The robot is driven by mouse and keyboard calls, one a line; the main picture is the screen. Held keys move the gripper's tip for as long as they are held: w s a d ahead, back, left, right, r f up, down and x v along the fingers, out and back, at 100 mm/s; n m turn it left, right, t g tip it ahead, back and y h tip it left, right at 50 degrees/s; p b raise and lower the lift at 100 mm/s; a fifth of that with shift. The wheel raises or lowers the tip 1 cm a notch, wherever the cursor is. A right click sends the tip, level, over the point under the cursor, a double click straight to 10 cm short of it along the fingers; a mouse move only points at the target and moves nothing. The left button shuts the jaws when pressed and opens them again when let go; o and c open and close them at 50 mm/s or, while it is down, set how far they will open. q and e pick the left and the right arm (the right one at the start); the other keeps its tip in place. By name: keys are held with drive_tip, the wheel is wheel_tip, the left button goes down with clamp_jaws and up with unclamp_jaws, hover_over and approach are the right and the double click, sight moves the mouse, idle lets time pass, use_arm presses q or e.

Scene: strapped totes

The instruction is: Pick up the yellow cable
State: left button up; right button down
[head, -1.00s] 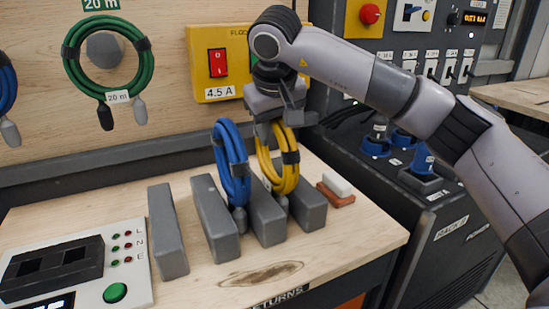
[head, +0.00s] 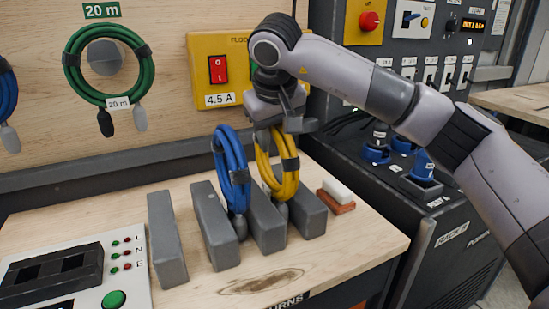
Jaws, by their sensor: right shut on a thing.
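The yellow cable (head: 284,187) is a coiled loop with a dark strap. It hangs upright between two grey blocks on the wooden bench, at the middle of the head view. My right gripper (head: 272,128) is at the top of the coil, pointing down, shut on the yellow cable. The fingertips are partly hidden by the gripper body and the coil. The lower end of the cable is partly hidden behind a grey block. My left gripper is not in view.
A blue coiled cable (head: 232,175) stands close on the left, between grey blocks (head: 214,226). A yellow switch box (head: 217,72) is on the wall behind. A sponge-like block (head: 337,194) lies to the right. A test panel (head: 75,272) sits at front left.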

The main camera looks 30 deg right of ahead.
drive_tip(key=shift+r, duration=0.2)
use_arm(q)
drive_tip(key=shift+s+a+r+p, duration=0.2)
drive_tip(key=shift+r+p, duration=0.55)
drive_tip(key=shift+p, duration=0.35)
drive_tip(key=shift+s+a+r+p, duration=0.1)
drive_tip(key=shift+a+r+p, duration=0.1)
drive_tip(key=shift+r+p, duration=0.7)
use_arm(e)
wheel_tip(320, 180, up, 20)
drive_tip(key=shift+f, duration=0.15)
use_arm(q)
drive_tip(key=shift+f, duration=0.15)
drive_tip(key=shift+p, duration=0.3)
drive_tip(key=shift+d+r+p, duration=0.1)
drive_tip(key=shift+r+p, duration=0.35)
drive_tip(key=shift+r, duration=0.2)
use_arm(e)
drive_tip(key=shift+s, duration=0.1)
